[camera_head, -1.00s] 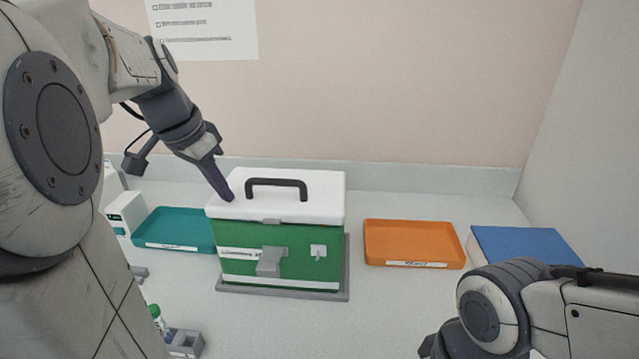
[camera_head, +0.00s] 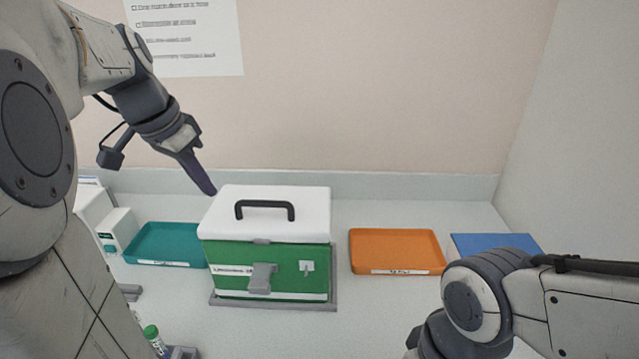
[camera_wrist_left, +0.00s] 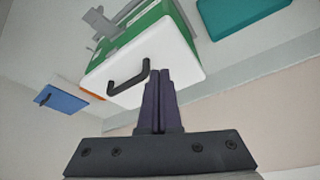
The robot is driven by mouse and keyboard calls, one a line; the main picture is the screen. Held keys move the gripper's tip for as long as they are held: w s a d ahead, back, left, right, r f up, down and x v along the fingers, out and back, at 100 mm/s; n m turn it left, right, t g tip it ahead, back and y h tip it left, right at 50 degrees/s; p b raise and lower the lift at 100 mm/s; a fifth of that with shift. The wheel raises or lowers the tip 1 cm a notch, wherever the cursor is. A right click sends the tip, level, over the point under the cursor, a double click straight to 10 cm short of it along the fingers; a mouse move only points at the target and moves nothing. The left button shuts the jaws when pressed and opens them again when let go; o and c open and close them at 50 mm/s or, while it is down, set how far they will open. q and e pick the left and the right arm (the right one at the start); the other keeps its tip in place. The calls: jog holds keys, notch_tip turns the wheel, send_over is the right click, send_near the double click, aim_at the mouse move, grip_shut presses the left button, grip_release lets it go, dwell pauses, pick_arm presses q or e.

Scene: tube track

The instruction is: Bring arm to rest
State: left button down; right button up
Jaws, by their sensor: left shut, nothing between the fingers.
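My left gripper (camera_head: 207,188) is shut and empty. In the head view its tip is at the upper left edge of the green box's white lid (camera_head: 270,205); I cannot tell the exact gap. In the left wrist view the closed fingers (camera_wrist_left: 159,80) show beside the lid's black handle (camera_wrist_left: 130,78). The green box (camera_head: 240,254) has its lid down and a grey latch at the front. My right arm comes in at the lower right of the head view, but its gripper is out of view.
A teal tray (camera_head: 165,263) lies left of the box and an orange tray (camera_head: 397,270) right of it. A blue item (camera_head: 495,243) is farther right. A small white box (camera_head: 117,228) and a green-capped bottle (camera_head: 151,331) are at the left. The wall is close behind.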

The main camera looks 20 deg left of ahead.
pick_arm(q)
jog(key=shift+m+g+h, duration=0.4)
jog(key=shift+m+g, duration=0.1)
jog(key=shift+g, duration=0.1)
jog(key=d+f, duration=0.1)
jog(key=d, duration=0.2)
jog(key=d+f, duration=0.1)
jog(key=d, duration=0.2)
jog(key=d+f, duration=0.1)
jog(key=d, duration=0.2)
jog(key=shift+w+d+f, duration=0.2)
jog(key=shift+d+f, duration=0.2)
jog(key=s+d+f+m+g, duration=0.1)
jog(key=s+d+f, duration=0.5)
jog(key=s+d, duration=0.2)
jog(key=s+d+f+m+g, duration=0.1)
jog(key=s+d+f+m, duration=0.1)
jog(key=s+d+f, duration=0.4)
jog(key=s+d, duration=0.2)
jog(key=d, duration=0.2)
jog(key=shift+s+d+g+y, duration=0.3)
jog(key=shift+s+y, duration=0.05)
jog(key=shift+y, duration=0.05)
